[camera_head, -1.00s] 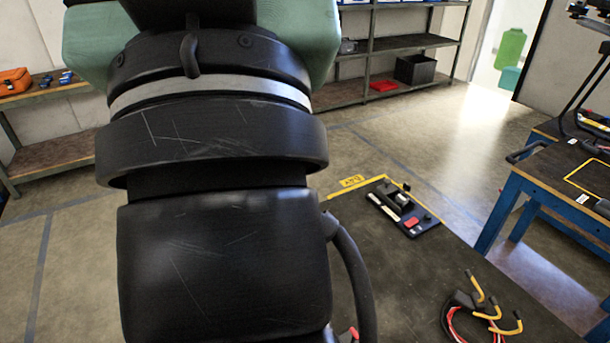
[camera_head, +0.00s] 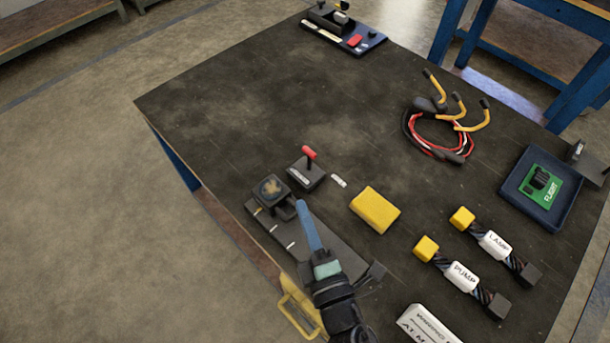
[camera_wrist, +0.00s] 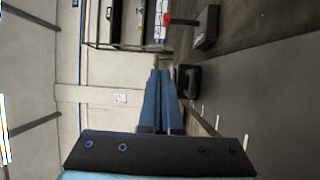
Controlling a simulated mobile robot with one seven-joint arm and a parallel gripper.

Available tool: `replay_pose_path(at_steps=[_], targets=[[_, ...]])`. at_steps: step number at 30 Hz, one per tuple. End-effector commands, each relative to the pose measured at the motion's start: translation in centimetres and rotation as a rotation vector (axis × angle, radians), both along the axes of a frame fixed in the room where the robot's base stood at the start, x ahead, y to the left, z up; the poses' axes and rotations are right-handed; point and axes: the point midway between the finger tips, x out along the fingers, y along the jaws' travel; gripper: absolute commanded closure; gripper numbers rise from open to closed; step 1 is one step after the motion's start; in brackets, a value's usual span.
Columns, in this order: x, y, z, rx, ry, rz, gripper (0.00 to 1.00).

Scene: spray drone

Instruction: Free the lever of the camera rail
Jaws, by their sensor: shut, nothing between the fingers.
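The camera rail (camera_head: 287,240) is a long dark plate with white and yellow marks near the table's left front edge. A dark block (camera_head: 271,188) with a worn pale top sits at its far end; a dark block also shows in the wrist view (camera_wrist: 188,80). Just beyond stands a small black box with a red-tipped lever (camera_head: 309,155), which also shows in the wrist view (camera_wrist: 180,21). My gripper (camera_head: 301,206) has blue fingers, shut and empty, pointing at the rail's far end beside the dark block. Whether they touch is unclear. My gripper and wrist hide part of the rail.
A yellow block (camera_head: 375,209) lies right of the rail. Cable connectors labelled PUMP (camera_head: 464,276) and LAMP (camera_head: 494,245) lie farther right. A blue tray (camera_head: 519,195) holds a green board. Red and black cables (camera_head: 437,148) lie farther back. The table's far left is clear.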

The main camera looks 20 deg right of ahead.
Motion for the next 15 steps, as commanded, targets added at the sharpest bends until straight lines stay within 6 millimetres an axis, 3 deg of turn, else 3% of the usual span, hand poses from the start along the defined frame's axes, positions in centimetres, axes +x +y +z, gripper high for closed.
replay_pose_path(at_steps=[3,15], targets=[[-0.65,0.10,-1.15,-0.017,0.019,0.008,1.00],[0.07,0.05,-0.87,-0.015,0.014,0.008,1.00]])
